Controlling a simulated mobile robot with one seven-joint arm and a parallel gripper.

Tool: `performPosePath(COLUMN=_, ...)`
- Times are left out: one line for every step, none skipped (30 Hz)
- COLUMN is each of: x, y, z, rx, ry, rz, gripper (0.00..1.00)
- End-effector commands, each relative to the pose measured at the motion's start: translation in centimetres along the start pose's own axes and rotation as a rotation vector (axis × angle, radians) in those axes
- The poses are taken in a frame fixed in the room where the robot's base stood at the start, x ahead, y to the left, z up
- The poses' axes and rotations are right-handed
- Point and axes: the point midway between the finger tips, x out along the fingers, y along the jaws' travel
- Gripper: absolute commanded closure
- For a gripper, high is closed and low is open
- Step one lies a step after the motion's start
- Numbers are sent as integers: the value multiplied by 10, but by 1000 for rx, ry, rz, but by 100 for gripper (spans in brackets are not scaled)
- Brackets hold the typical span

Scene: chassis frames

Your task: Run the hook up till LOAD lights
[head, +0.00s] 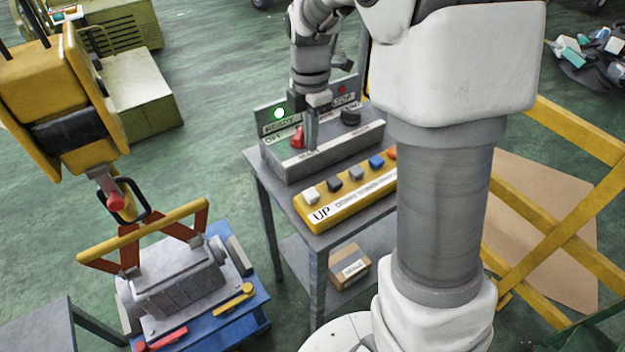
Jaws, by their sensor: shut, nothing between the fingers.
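The hoist hook (112,192) hangs from a yellow hoist block (45,85) at the left, by a black ring (135,210) above a yellow lifting bar (145,232); whether it is seated in the ring I cannot tell. Red straps run from the bar to a grey machine housing (180,285) on a blue stand. A yellow button box (345,200) lies on the grey table, with "UP" printed by its white button (311,195). On the console, the green lamp (279,113) is lit, and a red lamp (343,90) looks dark. My gripper (311,145) is shut and empty, beside the console's red switch (297,136).
The grey table (258,165) has a lower shelf with a cardboard box (349,267). Yellow barrier rails (550,230) stand at the right. My arm hides the button box's right end. Green floor (215,130) is open between hoist and table.

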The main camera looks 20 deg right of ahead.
Motion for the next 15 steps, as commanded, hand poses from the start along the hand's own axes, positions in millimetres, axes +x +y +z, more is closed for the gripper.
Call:
performPosePath(x=0, y=0, z=0, rx=0, ry=0, rz=0, gripper=100)
performPosePath(x=0, y=0, z=0, rx=0, ry=0, rz=0, gripper=100)
performPosePath(x=0, y=0, z=0, rx=1, ry=0, rz=0, gripper=100)
performPosePath(x=0, y=0, z=0, rx=1, ry=0, rz=0, gripper=100)
performPosePath(x=0, y=0, z=0, rx=1, ry=0, rz=0, gripper=100)
performPosePath(x=1, y=0, z=0, rx=1, ry=0, rz=0, gripper=100)
performPosePath(x=2, y=0, z=0, rx=1, ry=0, rz=-1, gripper=100)
performPosePath(x=4, y=0, z=0, rx=1, ry=0, rz=-1, gripper=100)
performPosePath(x=7, y=0, z=0, rx=1, ry=1, rz=-3, gripper=100)
performPosePath(x=10, y=-1, z=0, rx=1, ry=1, rz=-4, gripper=100)
performPosePath(x=14, y=0, z=0, rx=2, ry=1, rz=-3, gripper=100)
performPosePath(x=19, y=-1, z=0, rx=2, ry=1, rz=-4, gripper=100)
performPosePath(x=25, y=-1, z=0, rx=1, ry=1, rz=-5, gripper=100)
performPosePath(x=31, y=-1, z=0, rx=1, ry=1, rz=-5, gripper=100)
performPosePath(x=39, y=-1, z=-1, rx=0, ry=1, rz=-6, gripper=100)
